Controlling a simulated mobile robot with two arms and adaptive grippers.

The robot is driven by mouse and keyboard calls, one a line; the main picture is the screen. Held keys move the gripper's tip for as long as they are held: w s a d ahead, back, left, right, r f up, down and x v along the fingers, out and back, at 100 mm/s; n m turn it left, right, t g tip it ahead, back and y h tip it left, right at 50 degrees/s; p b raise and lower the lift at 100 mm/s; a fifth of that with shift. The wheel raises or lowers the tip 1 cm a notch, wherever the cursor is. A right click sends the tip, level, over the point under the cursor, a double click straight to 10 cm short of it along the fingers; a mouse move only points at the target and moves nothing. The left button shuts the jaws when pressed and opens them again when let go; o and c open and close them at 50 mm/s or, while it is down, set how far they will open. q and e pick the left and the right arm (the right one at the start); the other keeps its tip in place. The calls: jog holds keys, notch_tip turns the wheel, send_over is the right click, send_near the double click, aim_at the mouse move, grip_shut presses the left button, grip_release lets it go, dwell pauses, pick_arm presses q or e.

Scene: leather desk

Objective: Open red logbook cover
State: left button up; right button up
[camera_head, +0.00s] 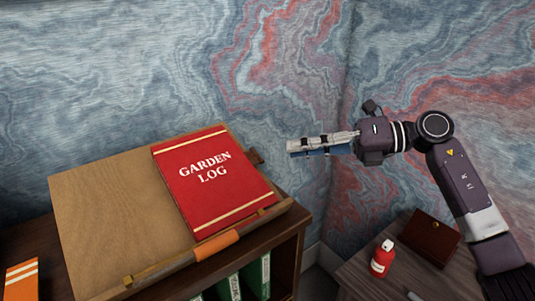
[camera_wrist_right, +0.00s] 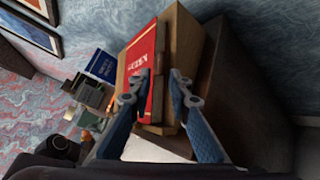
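The red logbook (camera_head: 213,190), titled "GARDEN LOG" with pale stripes near its top and bottom, lies on a slanted wooden board (camera_head: 105,215). Its cover is closed. In the right wrist view the red logbook (camera_wrist_right: 145,58) shows beyond the fingers, near the left finger. My right gripper (camera_head: 292,147) is in the air, to the right of the logbook and apart from it. In the right wrist view its fingers (camera_wrist_right: 160,82) are spread with nothing gripped. My left gripper is in neither view.
The board has a front ledge with an orange section (camera_head: 217,244). Green binders (camera_head: 259,278) stand in the shelf below. At right, a low table (camera_head: 365,283) holds a red bottle (camera_head: 382,260) and a brown box (camera_head: 432,238). A marbled wall stands behind.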

jog(key=p+x, duration=0.2)
jog(key=x, duration=0.5)
jog(key=shift+a+f, duration=0.2)
jog(key=shift+a, duration=0.15)
jog(key=shift+c, duration=0.3)
grip_shut()
